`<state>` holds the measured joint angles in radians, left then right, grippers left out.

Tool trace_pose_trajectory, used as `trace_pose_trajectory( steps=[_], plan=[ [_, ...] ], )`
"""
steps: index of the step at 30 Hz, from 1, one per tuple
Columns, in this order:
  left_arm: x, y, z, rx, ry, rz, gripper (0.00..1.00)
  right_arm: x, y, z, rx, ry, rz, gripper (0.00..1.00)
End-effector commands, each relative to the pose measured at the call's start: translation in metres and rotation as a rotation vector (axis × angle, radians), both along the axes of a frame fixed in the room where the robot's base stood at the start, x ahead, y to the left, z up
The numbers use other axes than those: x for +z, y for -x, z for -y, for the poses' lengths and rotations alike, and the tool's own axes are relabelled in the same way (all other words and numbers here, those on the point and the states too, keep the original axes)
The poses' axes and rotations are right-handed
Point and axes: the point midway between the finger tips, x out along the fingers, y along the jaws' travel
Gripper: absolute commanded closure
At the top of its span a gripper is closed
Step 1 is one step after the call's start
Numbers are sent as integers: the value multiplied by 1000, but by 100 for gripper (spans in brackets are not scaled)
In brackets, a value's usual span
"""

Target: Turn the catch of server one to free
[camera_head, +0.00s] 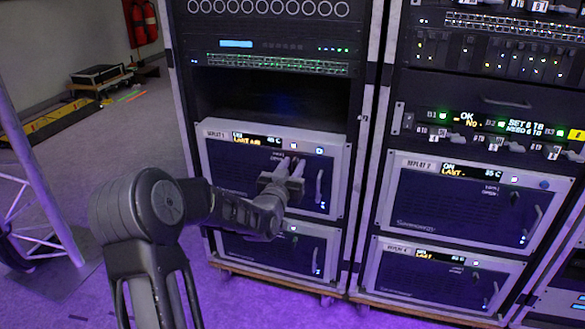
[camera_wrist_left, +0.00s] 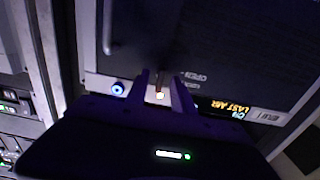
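Server one, the grey-framed unit labelled "REPLAY 1" (camera_head: 232,172), sits in the left rack with a dark front and a small yellow-lit display. My left gripper (camera_head: 290,167) is at the upper right of its front. Its two fingers are apart, with a small lit lamp visible between them in the left wrist view (camera_wrist_left: 162,86). The server's dark front (camera_wrist_left: 225,40) fills the top of that view, with "OPEN" lettering beside the fingers. The catch cannot be made out; fingers and shadow cover that area, and contact cannot be told. My right gripper is not in view.
A pull handle (camera_head: 319,187) stands out right of the gripper. Another unit (camera_head: 315,250) sits below. The right rack holds "REPLAY 2" (camera_head: 440,205) and "REPLAY 4" (camera_head: 425,285).

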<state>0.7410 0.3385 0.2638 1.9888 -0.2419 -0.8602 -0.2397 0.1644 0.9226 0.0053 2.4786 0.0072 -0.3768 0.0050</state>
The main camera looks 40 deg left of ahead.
Motion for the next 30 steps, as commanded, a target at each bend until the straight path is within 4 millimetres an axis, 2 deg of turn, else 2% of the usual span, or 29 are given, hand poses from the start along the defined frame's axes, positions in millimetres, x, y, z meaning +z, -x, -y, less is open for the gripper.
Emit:
trace_pose_trajectory(
  steps=[5,15,30],
  plan=[
    [0,0,0,0,0,0,71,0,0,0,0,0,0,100],
    [0,0,0,0,0,0,99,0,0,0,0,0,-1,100],
    [0,0,0,0,1,0,100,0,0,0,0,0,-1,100]
  ],
)
